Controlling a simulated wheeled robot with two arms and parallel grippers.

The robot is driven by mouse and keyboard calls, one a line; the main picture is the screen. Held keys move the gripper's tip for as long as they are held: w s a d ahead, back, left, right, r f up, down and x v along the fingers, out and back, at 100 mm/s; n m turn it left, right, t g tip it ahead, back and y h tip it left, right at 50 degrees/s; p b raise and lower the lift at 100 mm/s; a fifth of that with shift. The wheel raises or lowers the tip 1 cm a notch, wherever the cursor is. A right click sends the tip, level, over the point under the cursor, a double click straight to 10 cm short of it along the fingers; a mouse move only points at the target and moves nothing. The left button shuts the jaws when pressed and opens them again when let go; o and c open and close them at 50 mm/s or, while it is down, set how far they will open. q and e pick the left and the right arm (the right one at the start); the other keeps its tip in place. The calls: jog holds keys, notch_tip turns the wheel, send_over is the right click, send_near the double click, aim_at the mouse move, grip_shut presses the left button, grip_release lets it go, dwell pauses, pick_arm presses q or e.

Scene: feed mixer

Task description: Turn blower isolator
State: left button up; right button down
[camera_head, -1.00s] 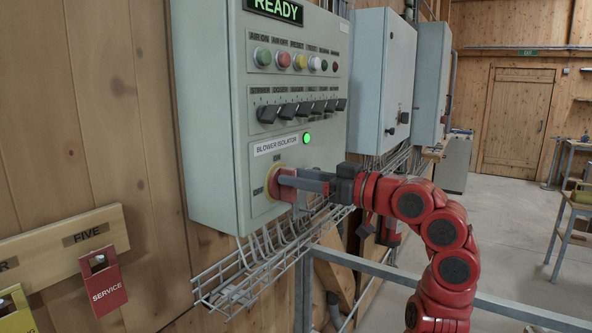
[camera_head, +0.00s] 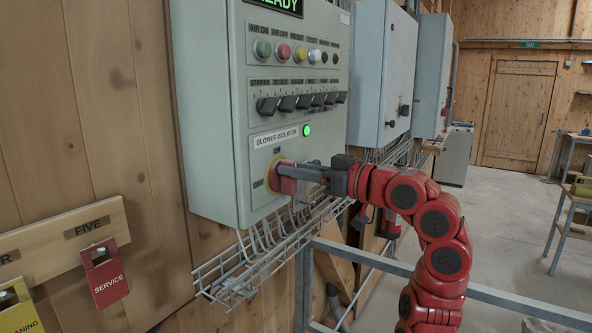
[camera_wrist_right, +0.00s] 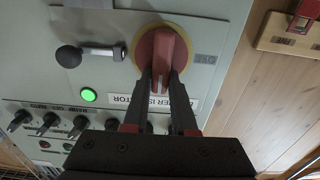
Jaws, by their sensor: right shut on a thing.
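The blower isolator is a red rotary handle on a yellow round plate (camera_head: 268,193), low on the grey control panel (camera_head: 212,130), under the label "BLOWER ISOLATOR". "ON" is marked above the plate and "OFF" at its left. My right gripper (camera_head: 287,175) reaches in from the right and is shut on the handle. In the right wrist view, which is upside down, the red handle (camera_wrist_right: 165,48) stands upright in the picture between the two dark fingers, and the "OFF" mark is to its right. The fingers hide part of the handle. My left gripper is not in view.
A green light (camera_head: 307,130) glows above the isolator. Black selector switches (camera_head: 304,102) and coloured buttons are higher up. A lever with a black knob (camera_wrist_right: 68,56) is beside the isolator. A wire cable tray (camera_head: 240,270) runs below, and a metal rail (camera_head: 450,284) stands in front.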

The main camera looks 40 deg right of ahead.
jog(key=n+b, duration=0.3)
jog(key=n, duration=0.1)
jog(key=a+f+n+b, duration=0.1)
jog(key=n+b, duration=0.2)
jog(key=n, duration=0.2)
jog(key=n+b, duration=0.4)
jog(key=n, duration=0.1)
jog(key=shift+s+a+f, duration=0.3)
jog(key=shift+s+a, duration=0.05)
jog(key=shift+f+n+b, duration=0.15)
jog(key=shift+n+b, duration=0.1)
jog(key=shift+n, duration=0.7)
jog(key=shift+f+n+b, duration=0.1)
jog(key=shift+n+b, duration=0.1)
jog(key=shift+n, duration=0.75)
jog(key=c, duration=0.7)
grip_release()
